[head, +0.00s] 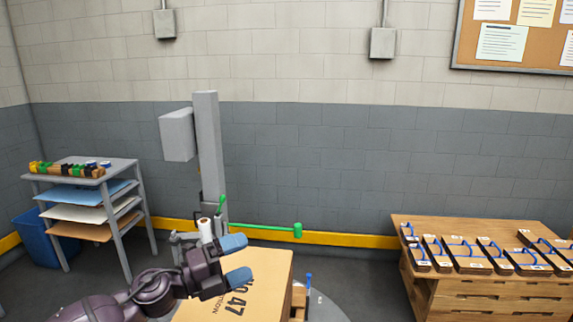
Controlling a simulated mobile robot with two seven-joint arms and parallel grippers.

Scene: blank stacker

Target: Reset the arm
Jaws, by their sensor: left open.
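My left arm comes in from the bottom left of the head view. Its gripper (236,261) has blue fingertips that stand apart, with nothing seen between them. It is in front of a brown cardboard box (262,272) with dark print, and overlaps the box's left part in the picture. I cannot tell whether it touches the box. My right arm and gripper are not in view.
A grey machine column (208,140) with a green handle (298,230) stands behind the box. A shelf rack (118,166) and a blue bin (45,240) stand at left. A wooden bench (490,290) with several blue-handled items is at right. Floor shows between box and bench.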

